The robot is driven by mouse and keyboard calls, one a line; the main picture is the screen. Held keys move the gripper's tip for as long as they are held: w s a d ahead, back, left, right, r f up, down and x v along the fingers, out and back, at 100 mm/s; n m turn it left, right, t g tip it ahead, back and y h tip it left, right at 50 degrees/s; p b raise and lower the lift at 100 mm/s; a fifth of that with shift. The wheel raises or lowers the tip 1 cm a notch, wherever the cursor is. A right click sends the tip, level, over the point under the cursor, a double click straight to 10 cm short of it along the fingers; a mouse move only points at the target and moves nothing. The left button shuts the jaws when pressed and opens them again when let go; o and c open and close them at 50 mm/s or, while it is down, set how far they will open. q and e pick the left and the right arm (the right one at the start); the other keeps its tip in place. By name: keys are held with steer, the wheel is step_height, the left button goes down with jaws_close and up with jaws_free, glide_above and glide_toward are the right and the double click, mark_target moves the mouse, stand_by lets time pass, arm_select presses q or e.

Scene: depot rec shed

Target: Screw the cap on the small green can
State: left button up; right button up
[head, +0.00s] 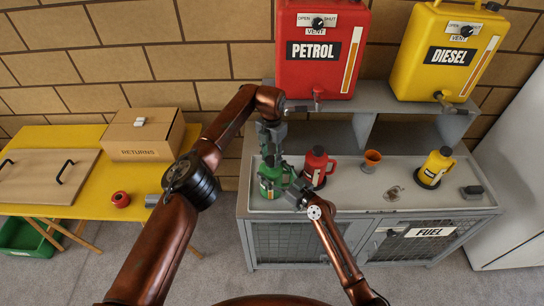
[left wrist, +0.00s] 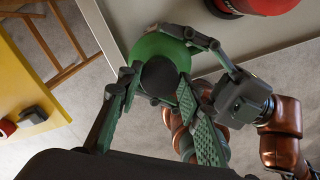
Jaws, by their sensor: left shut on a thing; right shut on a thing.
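The small green can (head: 270,181) stands upright near the left end of the grey bench top, partly hidden by both grippers. My left gripper (head: 271,158) reaches down from above, its fingers closed around the dark cap at the can's top. In the left wrist view the round dark cap (left wrist: 159,75) lies between those fingers, over the green can (left wrist: 160,45). I cannot tell how far the cap is threaded. My right gripper (head: 291,188) comes from the front right and is shut on the can's side.
A red can (head: 316,168) stands close right of the green can. Petrol (head: 318,50) and diesel (head: 447,50) tanks sit above. A yellow table (head: 55,135) stands left.

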arm_select(q)
steer(key=shift+f, duration=0.1)
arm_select(e)
steer(key=shift+s+f, duration=0.1)
steer(key=shift+f, duration=0.2)
